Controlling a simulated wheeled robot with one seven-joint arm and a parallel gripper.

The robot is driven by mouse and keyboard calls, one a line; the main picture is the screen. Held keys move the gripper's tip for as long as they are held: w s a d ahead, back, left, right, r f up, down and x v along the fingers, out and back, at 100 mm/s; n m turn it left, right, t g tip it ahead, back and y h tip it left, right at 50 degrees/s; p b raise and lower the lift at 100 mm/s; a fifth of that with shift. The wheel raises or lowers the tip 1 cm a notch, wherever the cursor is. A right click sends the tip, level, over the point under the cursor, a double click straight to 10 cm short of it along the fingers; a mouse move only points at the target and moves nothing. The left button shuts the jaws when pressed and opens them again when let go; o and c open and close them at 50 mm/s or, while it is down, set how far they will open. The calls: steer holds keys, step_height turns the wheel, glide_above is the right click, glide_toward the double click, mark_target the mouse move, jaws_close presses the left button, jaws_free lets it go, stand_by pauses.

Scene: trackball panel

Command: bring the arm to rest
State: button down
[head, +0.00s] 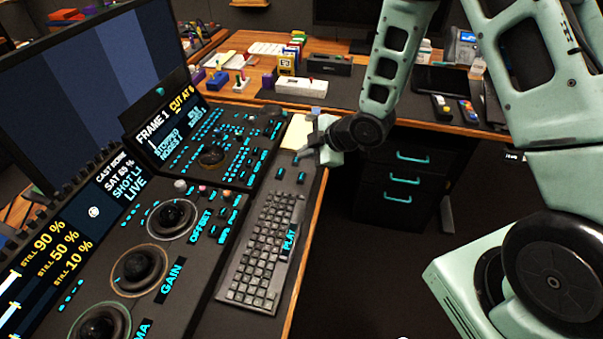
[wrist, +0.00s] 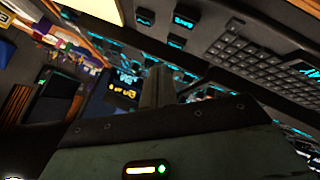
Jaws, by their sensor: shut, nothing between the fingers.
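My arm reaches in from the right in the head view, pale green with dark joints. My gripper (head: 300,156) is over the far right edge of the desk, just beyond the keyboard (head: 262,250). Its fingers are together with nothing between them. In the wrist view my gripper (wrist: 158,90) shows as a narrow pair of closed fingers pointing toward the panel, and the keyboard also shows at upper right (wrist: 245,50). The trackball panel (head: 195,240) with its OFFSET and GAIN balls lies to the left of the keyboard. I cannot tell whether the fingertips touch the desk.
A yellowish paper (head: 297,132) lies right behind my gripper. A back desk holds a white block (head: 301,87), a phone (head: 441,106) and other small items. A dark drawer cabinet (head: 405,185) stands below it. The floor right of the keyboard is clear.

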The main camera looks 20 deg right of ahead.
stand_by(0.6)
steer(key=s+a+r+m+g+h, duration=0.3)
steer(key=s+a+r+m, duration=0.25)
steer(key=s+r, duration=0.5)
steer(key=s+r+m+g+h, duration=0.1)
steer(key=s+r+g, duration=0.1)
steer(key=s, duration=0.7)
steer(key=s+a+r+m+g+h, duration=0.1)
steer(key=s+r, duration=0.3)
steer(key=s, duration=0.6)
steer(key=shift+s+a+m+g, duration=0.3)
steer(key=shift+m+g, duration=0.3)
steer(key=shift+m, duration=0.15)
